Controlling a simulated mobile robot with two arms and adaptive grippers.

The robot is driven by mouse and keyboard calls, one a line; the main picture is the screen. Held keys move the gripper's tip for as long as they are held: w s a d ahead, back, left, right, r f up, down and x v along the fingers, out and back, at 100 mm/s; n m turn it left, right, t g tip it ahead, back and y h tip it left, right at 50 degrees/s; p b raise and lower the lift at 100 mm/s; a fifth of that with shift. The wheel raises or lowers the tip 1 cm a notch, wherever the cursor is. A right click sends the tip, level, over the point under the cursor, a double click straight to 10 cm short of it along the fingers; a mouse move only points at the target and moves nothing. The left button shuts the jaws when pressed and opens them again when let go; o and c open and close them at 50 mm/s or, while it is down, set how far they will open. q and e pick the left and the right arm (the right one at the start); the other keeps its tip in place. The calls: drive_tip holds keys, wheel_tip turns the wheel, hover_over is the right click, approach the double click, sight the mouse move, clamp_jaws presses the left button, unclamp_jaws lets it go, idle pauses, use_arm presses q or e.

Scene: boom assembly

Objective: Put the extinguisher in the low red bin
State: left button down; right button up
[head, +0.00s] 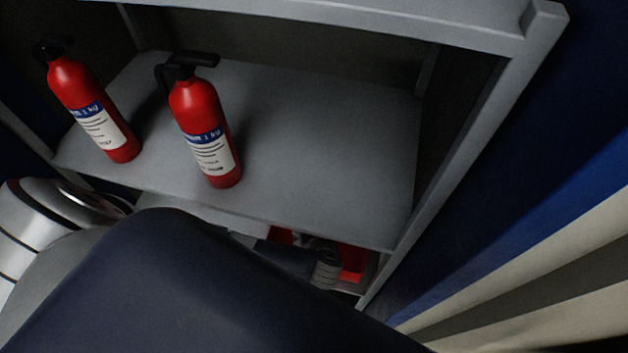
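Two red fire extinguishers with black tops and white-and-blue labels stand on the grey shelf (320,135). One extinguisher (205,125) is near the middle of the shelf, and the other extinguisher (90,105) is to its left. They stand apart from each other. A red bin (352,262) shows only in part on a lower level, below the shelf's front edge. My arm link in front hides much of it. Neither gripper can be made out in the head view.
A grey shelf frame (460,150) closes the right side, with a crossbar (380,22) above. Right of the extinguishers the shelf is bare. A ribbed grey piece (326,270) lies before the red bin; I cannot tell what it is. A blue wall (540,160) stands at right.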

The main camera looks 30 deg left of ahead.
use_arm(q)
drive_tip(key=shift+w+r, duration=0.2)
drive_tip(key=shift+c, duration=1.8)
unclamp_jaws()
drive_tip(key=shift+s+f, duration=0.15)
drive_tip(key=shift+s, duration=0.1)
drive_tip(key=s+d+r, duration=0.3)
drive_tip(key=s+d, duration=0.5)
drive_tip(key=s, duration=0.3)
drive_tip(key=shift+d+r, duration=0.15)
drive_tip(key=shift+d, duration=0.15)
drive_tip(key=shift+s, duration=0.15)
